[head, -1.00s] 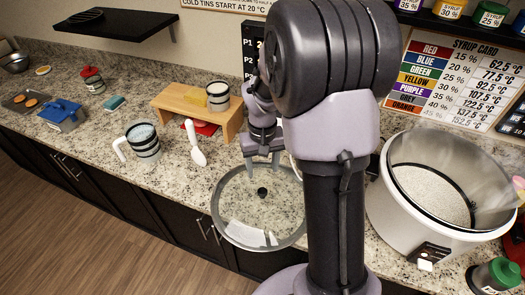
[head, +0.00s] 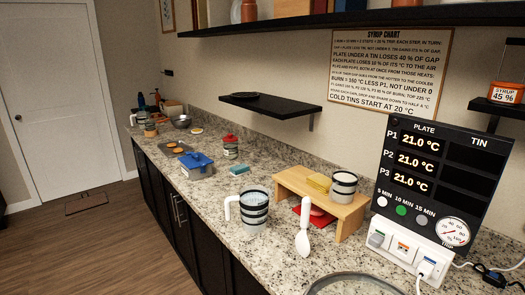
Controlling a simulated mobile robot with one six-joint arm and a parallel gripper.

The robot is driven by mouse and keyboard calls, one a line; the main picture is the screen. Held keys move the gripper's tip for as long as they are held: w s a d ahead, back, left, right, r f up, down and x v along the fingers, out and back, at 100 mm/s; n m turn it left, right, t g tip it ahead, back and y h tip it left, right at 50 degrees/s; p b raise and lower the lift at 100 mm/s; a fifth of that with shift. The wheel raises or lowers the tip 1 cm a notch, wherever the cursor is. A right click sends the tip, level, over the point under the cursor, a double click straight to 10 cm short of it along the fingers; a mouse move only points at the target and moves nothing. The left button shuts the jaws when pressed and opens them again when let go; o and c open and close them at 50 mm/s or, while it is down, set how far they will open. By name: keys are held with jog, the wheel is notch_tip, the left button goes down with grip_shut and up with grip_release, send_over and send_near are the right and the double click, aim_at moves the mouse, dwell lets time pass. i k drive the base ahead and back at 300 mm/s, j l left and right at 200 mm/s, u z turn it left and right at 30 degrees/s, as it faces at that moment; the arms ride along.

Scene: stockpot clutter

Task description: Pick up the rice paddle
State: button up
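The white rice paddle (head: 303,228) stands or leans near the front of the small wooden bench, its broad end down on the granite counter (head: 222,212) and its handle up. It is right of a striped mug with a white handle (head: 254,210). A red flat thing (head: 318,216) lies behind it under the bench. My gripper is not in the head view now, so I cannot see whether it is open or shut.
A plate control panel (head: 437,185) stands at right. A glass lid's rim (head: 352,277) shows at the bottom. A blue-lidded box (head: 196,166) sits farther left.

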aim_at(302, 244)
jog(key=z, duration=2.6)
jog(key=k+j+u, duration=0.15)
jog(key=k+j, duration=0.3)
jog(key=k+j+u, duration=0.15)
jog(key=k+j, duration=0.25)
jog(key=j, duration=0.25)
jog(key=i+j+u, duration=0.1)
jog(key=j, duration=0.3)
jog(key=i+j+u, duration=0.1)
jog(key=j, duration=0.35)
jog(key=i+j+u, duration=0.1)
jog(key=j, duration=0.3)
jog(key=i+j+u, duration=0.1)
jog(key=j, duration=0.3)
jog(key=i+j+u, duration=0.1)
jog(key=j, duration=0.25)
jog(key=i, duration=0.05)
